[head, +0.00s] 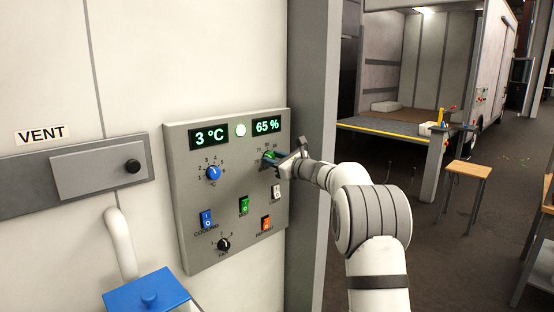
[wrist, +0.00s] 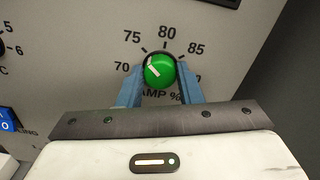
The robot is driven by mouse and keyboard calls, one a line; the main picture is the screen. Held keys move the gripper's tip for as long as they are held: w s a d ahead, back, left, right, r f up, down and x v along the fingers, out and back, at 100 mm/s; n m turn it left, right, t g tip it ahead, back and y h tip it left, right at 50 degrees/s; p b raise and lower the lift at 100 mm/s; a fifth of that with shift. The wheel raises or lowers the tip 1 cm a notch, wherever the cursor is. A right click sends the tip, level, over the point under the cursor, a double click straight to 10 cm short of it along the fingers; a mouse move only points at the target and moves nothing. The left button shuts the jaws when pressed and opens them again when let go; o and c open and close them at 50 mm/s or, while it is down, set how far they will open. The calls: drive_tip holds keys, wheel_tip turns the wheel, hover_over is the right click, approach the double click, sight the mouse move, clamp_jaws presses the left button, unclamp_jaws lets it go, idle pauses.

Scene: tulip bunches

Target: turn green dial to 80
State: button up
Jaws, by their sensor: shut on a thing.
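The green dial (wrist: 161,73) sits on the grey control panel, with a printed scale of 70, 75, 80 and 85 around it. Its white mark points up and left, roughly between 70 and 75. My gripper (wrist: 160,78) is shut on the dial, with one blue finger on each side of it. In the head view my gripper (head: 270,159) reaches the panel from the right and partly hides the green dial (head: 269,155). The humidity display (head: 267,126) above it reads 65 %.
The panel (head: 180,235) also holds a 3 °C display (head: 209,138), a blue dial (head: 212,173), a black dial (head: 223,244) and several rocker switches. A grey post (head: 310,230) stands just right of the panel. A blue lid (head: 150,299) is below left.

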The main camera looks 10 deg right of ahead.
drive_tip(key=m+p, duration=0.4)
drive_tip(key=m, duration=0.1)
drive_tip(key=shift+d+r, duration=0.1)
drive_tip(key=shift+r, duration=0.3)
drive_tip(key=shift+w+m+p, duration=0.1)
drive_tip(key=shift+m+p, duration=1.5)
drive_tip(key=shift+m, duration=0.7)
drive_tip(key=shift+f, duration=0.1)
drive_tip(key=o, duration=0.6)
drive_tip(key=shift+c, duration=0.2)
drive_tip(key=o, duration=0.4)
drive_tip(key=shift+f, duration=0.2)
drive_tip(key=shift+d+f, duration=0.1)
drive_tip(key=b+v, duration=0.2)
drive_tip(key=v, duration=0.5)
drive_tip(key=shift+s+d, duration=0.15)
drive_tip(key=shift+s, duration=0.15)
